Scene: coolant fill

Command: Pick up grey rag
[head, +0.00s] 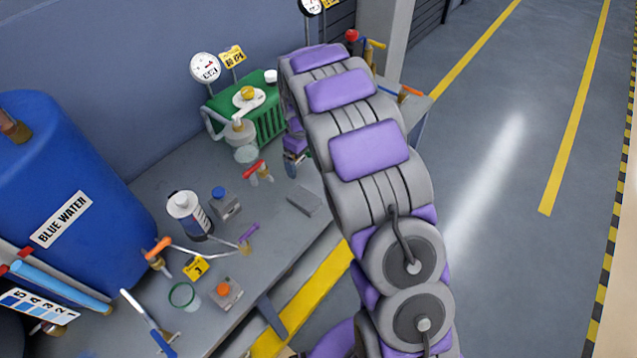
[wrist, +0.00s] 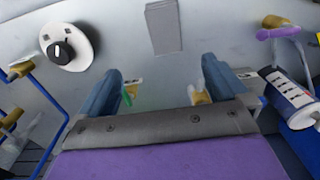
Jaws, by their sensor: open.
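The grey rag (head: 304,200) lies flat on the bench near its front edge, beside my arm in the head view. In the wrist view a flat grey rectangle (wrist: 163,28), which looks like the rag, lies at the top, beyond the fingertips. My gripper (wrist: 158,80) is open, with its two blue-grey fingers apart and nothing seen held between them. In the head view my arm hides most of the gripper.
A green machine (head: 262,118) stands at the back of the bench. A red-handled valve (head: 258,172) and a grey block with a blue knob (head: 225,204) are left of the rag. A white bottle (head: 188,214) and blue drum (head: 70,190) stand further left.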

